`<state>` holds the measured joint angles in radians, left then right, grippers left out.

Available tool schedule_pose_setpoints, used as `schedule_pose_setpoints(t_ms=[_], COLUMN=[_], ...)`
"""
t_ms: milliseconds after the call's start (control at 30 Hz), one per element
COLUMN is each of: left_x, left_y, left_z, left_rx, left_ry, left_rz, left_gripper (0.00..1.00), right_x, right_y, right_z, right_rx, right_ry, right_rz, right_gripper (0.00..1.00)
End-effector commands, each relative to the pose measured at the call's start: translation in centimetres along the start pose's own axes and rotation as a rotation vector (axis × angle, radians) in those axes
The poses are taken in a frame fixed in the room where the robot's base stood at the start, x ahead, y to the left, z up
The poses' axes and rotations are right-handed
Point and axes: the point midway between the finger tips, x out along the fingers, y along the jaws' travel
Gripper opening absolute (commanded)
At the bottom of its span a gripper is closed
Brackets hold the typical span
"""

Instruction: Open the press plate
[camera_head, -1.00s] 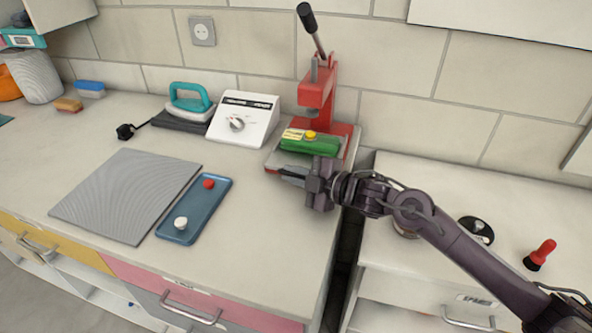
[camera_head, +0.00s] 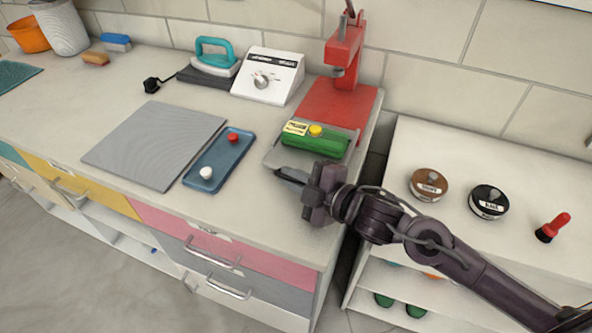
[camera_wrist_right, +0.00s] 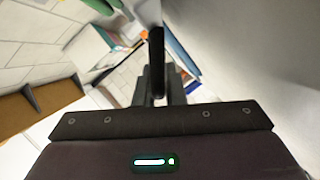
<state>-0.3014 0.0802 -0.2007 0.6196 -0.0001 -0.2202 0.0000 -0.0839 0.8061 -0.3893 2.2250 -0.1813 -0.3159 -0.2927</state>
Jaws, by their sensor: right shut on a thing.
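The red press (camera_head: 345,55) stands at the back right of the worktop, its red base (camera_head: 335,105) bare behind the plate. The grey press plate (camera_head: 273,158) sticks out in front of the base and carries a green block (camera_head: 315,147) with a yellow knob and a yellow label. My right gripper (camera_head: 290,176) is at the plate's front edge, shut on its dark handle. In the right wrist view a dark upright bar (camera_wrist_right: 157,62) runs between the fingers (camera_wrist_right: 158,96). My left gripper is not in view.
A blue tray (camera_head: 200,186) with a red and a white knob and a grey ribbed mat (camera_head: 150,140) lie left of the plate. A white control box (camera_head: 268,75) and an iron (camera_head: 215,60) stand behind.

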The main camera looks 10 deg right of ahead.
Motion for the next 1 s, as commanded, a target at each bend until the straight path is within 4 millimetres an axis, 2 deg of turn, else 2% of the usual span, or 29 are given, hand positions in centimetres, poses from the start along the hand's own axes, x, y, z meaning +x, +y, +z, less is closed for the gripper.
schedule_pose_setpoints(t_ms=[300, 333, 467, 800, 1000], left_x=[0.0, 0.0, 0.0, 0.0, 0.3], left_y=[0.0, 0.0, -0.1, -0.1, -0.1], left_z=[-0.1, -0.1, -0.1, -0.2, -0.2], left_rx=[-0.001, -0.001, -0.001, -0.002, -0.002], left_ry=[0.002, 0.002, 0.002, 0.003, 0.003], left_rz=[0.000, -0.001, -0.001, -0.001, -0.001], left_gripper=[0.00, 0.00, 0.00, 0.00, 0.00], right_x=[0.0, 0.0, 0.0, -0.2, -2.2], right_y=[-0.1, -0.1, -0.1, -0.1, -0.3], right_z=[0.0, 0.0, 0.0, 0.1, 0.1], right_rx=[0.001, 0.001, 0.001, 0.000, -0.001], right_ry=[0.000, 0.000, 0.000, -0.001, -0.002], right_rz=[-0.002, -0.002, -0.001, -0.001, -0.005], right_gripper=[0.00, 0.14, 0.31, 0.32, 0.32])
